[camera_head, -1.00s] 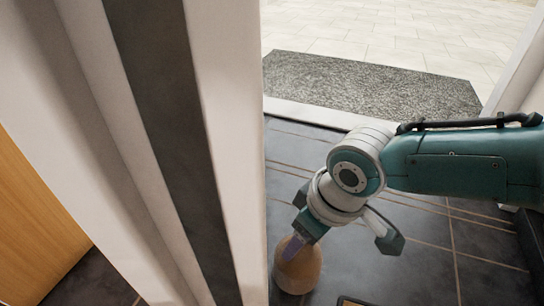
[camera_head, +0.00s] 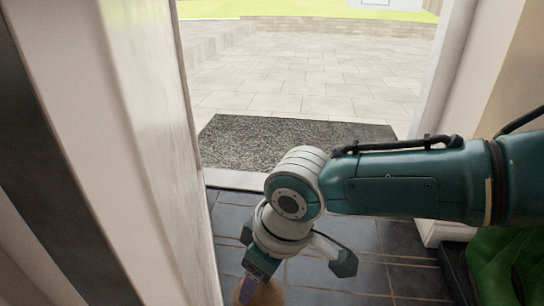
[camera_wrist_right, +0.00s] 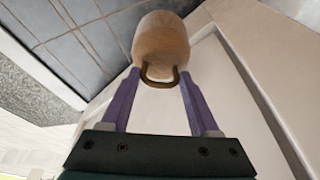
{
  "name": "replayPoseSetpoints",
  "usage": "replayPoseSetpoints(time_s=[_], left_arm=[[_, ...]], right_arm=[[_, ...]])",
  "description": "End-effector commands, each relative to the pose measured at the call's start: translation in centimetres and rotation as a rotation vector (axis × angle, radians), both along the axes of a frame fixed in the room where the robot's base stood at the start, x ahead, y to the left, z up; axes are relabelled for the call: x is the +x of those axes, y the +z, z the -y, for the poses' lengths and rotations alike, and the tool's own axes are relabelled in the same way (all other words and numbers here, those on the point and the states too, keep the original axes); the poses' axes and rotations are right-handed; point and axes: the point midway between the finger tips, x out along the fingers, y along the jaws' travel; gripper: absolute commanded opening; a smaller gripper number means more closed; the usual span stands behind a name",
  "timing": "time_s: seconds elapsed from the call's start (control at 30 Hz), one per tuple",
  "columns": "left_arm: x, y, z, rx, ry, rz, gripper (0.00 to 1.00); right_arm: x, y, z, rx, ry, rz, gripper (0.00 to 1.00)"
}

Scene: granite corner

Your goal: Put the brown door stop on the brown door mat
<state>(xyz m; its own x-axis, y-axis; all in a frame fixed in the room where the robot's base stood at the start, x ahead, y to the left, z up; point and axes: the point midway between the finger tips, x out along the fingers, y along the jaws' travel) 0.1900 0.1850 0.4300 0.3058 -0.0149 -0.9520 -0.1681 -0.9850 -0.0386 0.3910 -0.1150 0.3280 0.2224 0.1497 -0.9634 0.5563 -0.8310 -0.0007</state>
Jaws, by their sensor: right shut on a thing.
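The door stop (camera_head: 268,294) is a light brown, rounded wooden block with a dark loop handle. It shows whole in the right wrist view (camera_wrist_right: 160,45), and its lower part is cut off by the bottom edge of the head view. My right gripper (camera_head: 246,288) is shut on it, its purple fingers (camera_wrist_right: 155,92) on either side at the handle end. The door mat (camera_head: 285,140) looks speckled grey rather than brown and lies flat beyond the threshold, farther off than the gripper. It also shows at the left in the right wrist view (camera_wrist_right: 30,92).
A white door or frame edge (camera_head: 130,150) stands close on the left. A white jamb (camera_head: 440,70) bounds the right of the doorway. Green boots (camera_head: 500,262) stand at lower right. The dark tiled floor (camera_head: 340,272) and pale paving (camera_head: 300,70) look clear.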

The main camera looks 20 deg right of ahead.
Motion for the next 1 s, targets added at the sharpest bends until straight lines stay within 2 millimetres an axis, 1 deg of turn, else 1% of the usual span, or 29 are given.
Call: replayPoseSetpoints(time_s=[0.13, 0.23, 0.37, 0.47, 0.57, 0.73, 0.87, 1.0], left_arm=[[0.0, 0.0, 0.0, 0.001, -0.001, 0.0, 0.5], [0.0, 0.1, 0.0, 0.0, -0.001, 0.0, 0.5], [0.0, 0.1, 0.0, 0.0, 0.0, 0.0, 0.5], [0.0, 0.2, 0.0, 0.0, 0.0, 0.0, 0.5], [0.0, 0.3, 0.0, -0.002, 0.002, 0.0, 0.5], [0.0, 0.4, 0.2, -0.005, 0.004, -0.001, 0.5], [0.0, 0.5, 0.2, -0.008, 0.006, 0.0, 0.5], [0.0, 0.6, 0.3, -0.009, 0.006, 0.0, 0.5]], right_arm=[[-1.0, -0.7, 0.8, 0.001, 0.038, -0.001, 0.0], [-2.3, -1.5, 1.9, -0.001, 0.09, -0.001, 0.0], [-4.7, -2.9, 3.7, -0.001, 0.186, -0.003, 0.0], [-7.0, -3.9, 5.3, -0.002, 0.277, -0.004, 0.0], [-9.5, -4.8, 7.2, -0.001, 0.38, -0.004, 0.0], [-14.8, -5.8, 10.8, -0.002, 0.602, -0.006, 0.0], [-19.1, -5.9, 13.7, -0.002, 0.8, -0.008, 0.0], [-23.3, -5.3, 16.3, 0.0, 1.02, -0.007, 0.0]])
